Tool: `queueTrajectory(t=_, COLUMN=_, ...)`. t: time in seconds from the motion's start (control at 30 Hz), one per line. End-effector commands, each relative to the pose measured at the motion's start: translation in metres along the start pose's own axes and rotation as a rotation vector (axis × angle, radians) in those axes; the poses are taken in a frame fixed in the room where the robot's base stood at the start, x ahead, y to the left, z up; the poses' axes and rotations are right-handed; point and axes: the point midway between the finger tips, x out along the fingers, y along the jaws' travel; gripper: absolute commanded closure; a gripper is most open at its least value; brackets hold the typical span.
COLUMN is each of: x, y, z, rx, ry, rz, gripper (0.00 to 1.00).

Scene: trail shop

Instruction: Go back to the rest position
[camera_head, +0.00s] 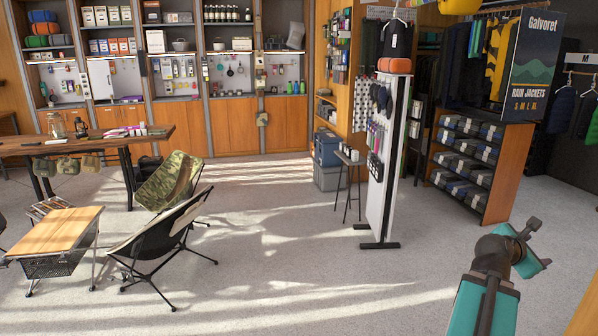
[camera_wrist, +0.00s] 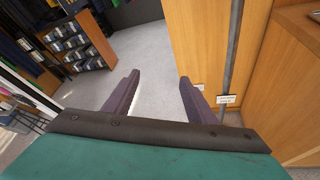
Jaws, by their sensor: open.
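My gripper (camera_wrist: 158,97) shows in the wrist view with its two dark purple fingers spread apart. It is open, with nothing between the fingers but a view of grey floor and a wooden panel. In the head view my teal and dark arm reaches up at the lower right. No object touches my gripper in either view.
In the head view a white display stand (camera_head: 382,165) stands at centre right, with a jacket rack (camera_head: 497,185) behind. Camp chairs (camera_head: 165,235) and a low table (camera_head: 55,232) stand left. The middle floor is clear. A wooden panel (camera_wrist: 203,50) is close in the wrist view.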

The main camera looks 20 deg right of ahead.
Motion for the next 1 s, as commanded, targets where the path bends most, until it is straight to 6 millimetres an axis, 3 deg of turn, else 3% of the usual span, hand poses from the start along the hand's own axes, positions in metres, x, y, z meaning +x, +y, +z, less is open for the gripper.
queueTrajectory(t=0.17, x=-0.008, y=0.031, z=-0.048, rx=-0.041, ry=0.054, rz=0.042, gripper=0.49)
queueTrajectory(t=0.5, x=-0.036, y=0.080, z=-0.197, rx=-0.173, ry=0.214, rz=0.119, gripper=0.49)
queueTrajectory(t=0.77, x=-0.071, y=0.093, z=-0.314, rx=-0.267, ry=0.351, rz=0.159, gripper=0.49)
queueTrajectory(t=1.0, x=-0.112, y=0.085, z=-0.417, rx=-0.324, ry=0.481, rz=0.164, gripper=0.49)
